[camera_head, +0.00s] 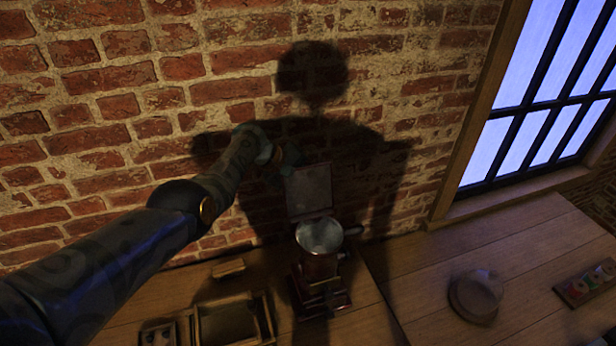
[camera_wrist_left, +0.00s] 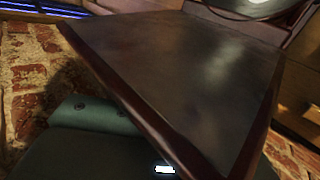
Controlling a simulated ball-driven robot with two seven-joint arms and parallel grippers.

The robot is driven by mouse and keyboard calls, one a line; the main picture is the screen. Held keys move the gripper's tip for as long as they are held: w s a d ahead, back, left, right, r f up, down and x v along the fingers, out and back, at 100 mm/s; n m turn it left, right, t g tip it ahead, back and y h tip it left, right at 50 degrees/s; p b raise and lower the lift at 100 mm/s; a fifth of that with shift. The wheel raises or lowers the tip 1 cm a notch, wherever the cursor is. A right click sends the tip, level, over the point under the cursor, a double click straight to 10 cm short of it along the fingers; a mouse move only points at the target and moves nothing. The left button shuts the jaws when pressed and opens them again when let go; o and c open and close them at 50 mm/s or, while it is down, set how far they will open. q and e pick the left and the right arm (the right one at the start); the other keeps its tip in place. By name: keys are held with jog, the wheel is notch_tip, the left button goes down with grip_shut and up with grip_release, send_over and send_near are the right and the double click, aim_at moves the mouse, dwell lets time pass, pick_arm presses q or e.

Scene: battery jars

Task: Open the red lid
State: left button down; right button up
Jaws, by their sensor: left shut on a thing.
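The red lid (camera_head: 310,190) stands raised behind the jar (camera_head: 318,265), tilted back toward the brick wall. It looks dark in shadow. The jar's round, pale metallic top (camera_head: 320,236) is uncovered in front of it. My left gripper (camera_head: 284,168) is at the lid's upper left corner, shut on the lid. In the left wrist view the lid (camera_wrist_left: 190,75) fills the middle as a dark panel with a reddish rim. The green-grey gripper (camera_wrist_left: 110,130) lies against its near edge, with the fingertips partly hidden behind it. My right gripper is out of view.
A wooden tray (camera_head: 265,318) and a small wooden block (camera_head: 228,267) lie left of the jar. A round object (camera_head: 475,296) and a board with coloured pieces (camera_head: 588,284) are on the right table. The brick wall (camera_head: 110,100) is close behind the lid.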

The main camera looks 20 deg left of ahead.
pick_arm(q)
jog(key=shift+s+d+f, duration=0.1)
jog(key=shift+s+f, duration=0.1)
jog(key=shift+f, duration=0.05)
jog(key=c, duration=1.3)
grip_release()
jog(key=shift+o, duration=0.2)
jog(key=shift+s+d+r, duration=0.1)
jog(key=shift+r, duration=0.05)
jog(key=shift+r+p, duration=0.25)
jog(key=shift+p, duration=0.05)
jog(key=p+v, duration=0.4)
jog(key=v, duration=1.2)
jog(key=shift+f, duration=0.25)
